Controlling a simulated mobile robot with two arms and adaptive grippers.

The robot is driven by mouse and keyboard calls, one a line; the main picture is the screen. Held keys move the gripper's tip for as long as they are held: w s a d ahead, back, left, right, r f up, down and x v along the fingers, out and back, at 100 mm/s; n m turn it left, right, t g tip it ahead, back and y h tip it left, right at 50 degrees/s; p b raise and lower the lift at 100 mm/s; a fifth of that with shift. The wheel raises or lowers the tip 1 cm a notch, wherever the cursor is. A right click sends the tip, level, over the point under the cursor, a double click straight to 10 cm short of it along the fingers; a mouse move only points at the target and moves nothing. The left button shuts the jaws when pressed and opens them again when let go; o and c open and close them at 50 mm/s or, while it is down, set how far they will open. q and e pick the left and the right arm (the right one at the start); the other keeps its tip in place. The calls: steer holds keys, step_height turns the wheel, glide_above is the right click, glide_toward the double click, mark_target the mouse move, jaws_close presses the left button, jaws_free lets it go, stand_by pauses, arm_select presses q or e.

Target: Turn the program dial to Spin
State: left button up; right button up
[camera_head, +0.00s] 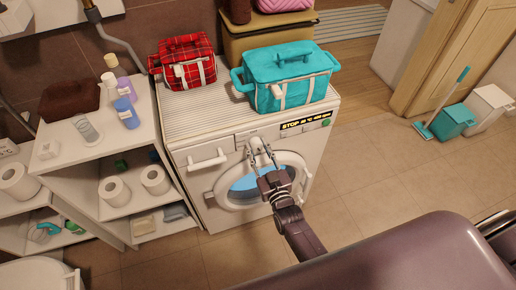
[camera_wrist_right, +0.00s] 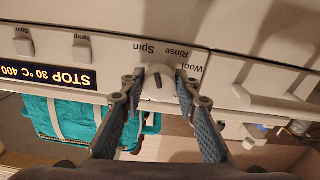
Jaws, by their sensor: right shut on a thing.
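The white washing machine (camera_head: 190,185) stands against the wall, with its round door below the control panel. The program dial (camera_wrist_right: 158,84) is a round white knob with a dark pointer mark. Labels reading Spin (camera_wrist_right: 143,48), Rinse and Wool sit around it, upside down in the right wrist view. My right gripper (camera_wrist_right: 157,80) is shut on the dial, one finger on each side. In the head view the right gripper (camera_head: 262,150) reaches up to the panel and partly covers the dial. The display (camera_head: 305,123) reads STOP 30 °C 400. My left gripper is out of view.
A teal bag (camera_head: 290,68) and a red plaid bag (camera_head: 186,62) stand on the machine. A detergent drawer handle (camera_head: 208,158) is left of the dial. Shelves (camera_head: 95,150) with bottles and paper rolls stand at left.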

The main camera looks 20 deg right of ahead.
steer(key=shift+f, duration=0.1)
steer(key=o, duration=1.2)
steer(key=shift+c, duration=0.2)
steer(key=s, duration=1.2)
steer(key=shift+d, duration=0.2)
